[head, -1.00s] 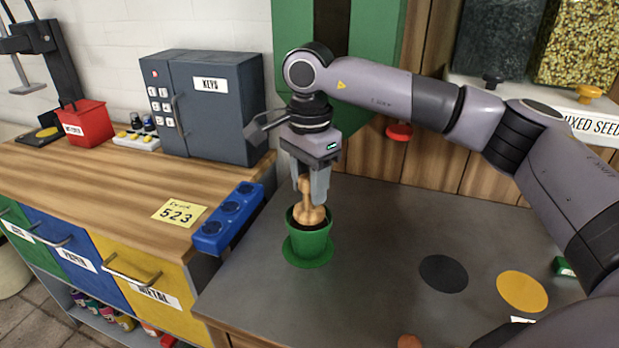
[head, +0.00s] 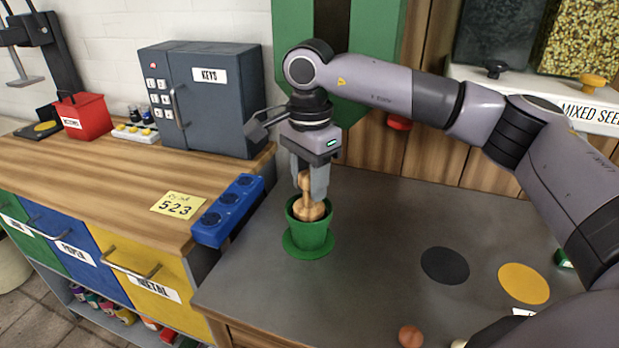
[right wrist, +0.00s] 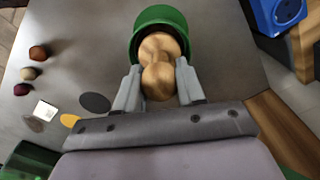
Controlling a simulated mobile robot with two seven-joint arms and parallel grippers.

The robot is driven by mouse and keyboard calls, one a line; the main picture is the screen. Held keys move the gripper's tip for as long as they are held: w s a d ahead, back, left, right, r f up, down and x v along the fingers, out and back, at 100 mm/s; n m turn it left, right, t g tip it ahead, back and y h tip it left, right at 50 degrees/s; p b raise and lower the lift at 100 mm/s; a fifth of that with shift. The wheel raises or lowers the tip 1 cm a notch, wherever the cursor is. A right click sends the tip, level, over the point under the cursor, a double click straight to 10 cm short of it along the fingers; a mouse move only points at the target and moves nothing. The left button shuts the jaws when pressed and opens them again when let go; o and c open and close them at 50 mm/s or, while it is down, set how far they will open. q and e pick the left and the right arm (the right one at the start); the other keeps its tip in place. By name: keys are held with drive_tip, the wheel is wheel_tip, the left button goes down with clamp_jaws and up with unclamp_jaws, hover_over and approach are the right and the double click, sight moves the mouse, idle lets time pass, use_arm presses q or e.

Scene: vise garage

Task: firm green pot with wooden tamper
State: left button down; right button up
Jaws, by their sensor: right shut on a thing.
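The green pot (head: 309,237) stands upright on its green saucer on the grey table, and its rim also shows in the right wrist view (right wrist: 160,14). The wooden tamper (head: 309,208) is upright, with its wide lower end inside the pot's mouth. My right gripper (head: 311,185) points down above the pot and is shut on the tamper's handle; the tamper (right wrist: 160,50) lies between both fingers in the right wrist view. The tamper's underside and the soil under it are hidden. My left gripper is not in view.
A blue holder with round sockets (head: 228,211) is left of the pot at the wooden counter's edge. A black disc (head: 445,265) and a yellow disc (head: 523,284) lie flat to the right. A brown ball (head: 411,336) is near the front. The table between pot and discs is clear.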

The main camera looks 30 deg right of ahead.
drive_tip(key=shift+f, duration=0.65)
idle(1.1)
drive_tip(key=shift+r, duration=0.1)
drive_tip(key=shift+r+p, duration=2.35)
drive_tip(key=shift+r, duration=1.15)
drive_tip(key=shift+r, duration=0.15)
wheel_tip(320, 180, up, 4)
drive_tip(key=p, duration=0.3)
drive_tip(key=shift+r+p, duration=0.4)
drive_tip(key=shift+r, duration=0.45)
